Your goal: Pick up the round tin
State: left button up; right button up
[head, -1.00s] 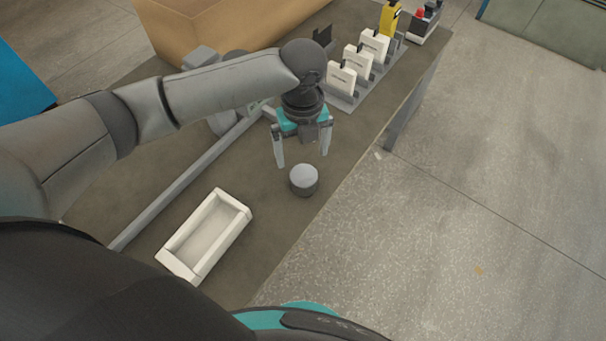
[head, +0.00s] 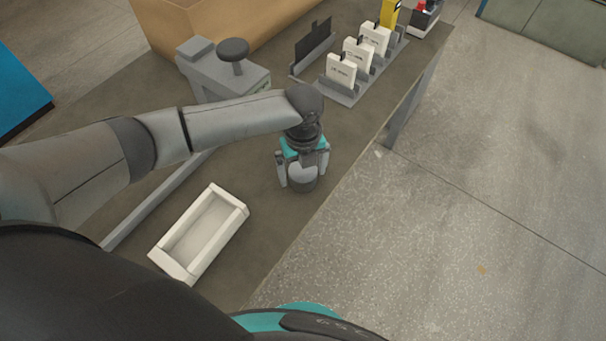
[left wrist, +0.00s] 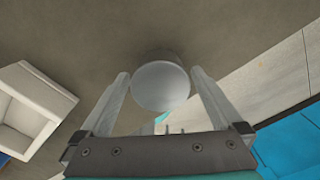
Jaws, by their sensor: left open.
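The round tin (head: 303,181) is a small grey cylinder standing upright on the table near its right edge. It also shows in the left wrist view (left wrist: 160,86) as a pale disc between the fingers. My left gripper (head: 302,182) is open and pointing down over the tin, with one finger on each side of it. In the left wrist view the left gripper (left wrist: 158,88) shows a narrow gap beside the tin. The upper part of the tin is partly hidden by the gripper in the head view. My right gripper is not in view.
A white open tray (head: 163,256) lies on the table (head: 262,235) left of the tin. White batteries (head: 340,71) stand in a grey rack behind. A grey press-like device (head: 212,75) stands at the back left, near a cardboard box (head: 210,30). The floor lies right of the table edge.

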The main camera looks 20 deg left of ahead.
pick_arm(q)
jog(key=c, duration=1.5)
jog(key=shift+r, duration=0.1)
jog(key=shift+c, duration=0.4)
jog(key=shift+r, duration=0.1)
